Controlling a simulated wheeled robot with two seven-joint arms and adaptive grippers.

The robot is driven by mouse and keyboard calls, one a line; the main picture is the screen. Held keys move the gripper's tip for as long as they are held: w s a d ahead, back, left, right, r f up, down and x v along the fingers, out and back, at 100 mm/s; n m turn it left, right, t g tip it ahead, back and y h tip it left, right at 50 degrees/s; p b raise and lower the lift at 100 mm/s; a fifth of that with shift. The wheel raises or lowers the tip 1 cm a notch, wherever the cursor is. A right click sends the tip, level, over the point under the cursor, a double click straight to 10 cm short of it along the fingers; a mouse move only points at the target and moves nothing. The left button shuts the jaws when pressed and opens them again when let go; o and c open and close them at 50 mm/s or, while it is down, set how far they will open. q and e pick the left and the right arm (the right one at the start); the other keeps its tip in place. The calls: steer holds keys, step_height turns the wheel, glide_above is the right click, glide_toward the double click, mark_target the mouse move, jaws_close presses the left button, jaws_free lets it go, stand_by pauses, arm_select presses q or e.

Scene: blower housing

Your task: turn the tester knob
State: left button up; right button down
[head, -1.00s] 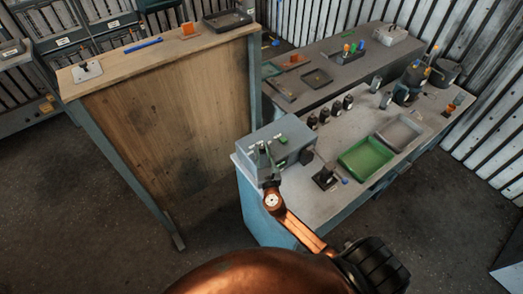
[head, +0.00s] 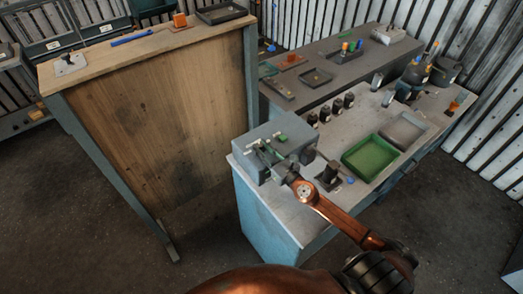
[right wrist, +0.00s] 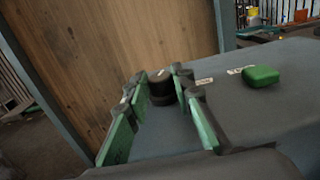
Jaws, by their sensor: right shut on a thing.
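The tester is a grey box (head: 285,143) on the near left corner of the light-topped workbench. Its knob (right wrist: 161,86) is a dark round cylinder with a pale mark, seen in the right wrist view. My right gripper (head: 262,149) is over the top of the tester in the head view. In the right wrist view its green-padded fingers (right wrist: 162,82) stand on both sides of the knob and are shut on it. A green button (right wrist: 261,76) sits on the tester top to the right of the knob. My left gripper is in neither view.
A green tray (head: 369,158) and a grey tray (head: 402,132) lie on the workbench right of the tester. Several dark bottles (head: 337,106) stand behind it. A tall wooden-panelled bench (head: 160,120) stands close on the left.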

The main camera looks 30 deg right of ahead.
stand_by(0.3)
steer(key=c, duration=1.7)
jaws_free()
steer(key=shift+o, duration=0.2)
steer(key=s+d, duration=0.1)
steer(key=s, duration=1.1)
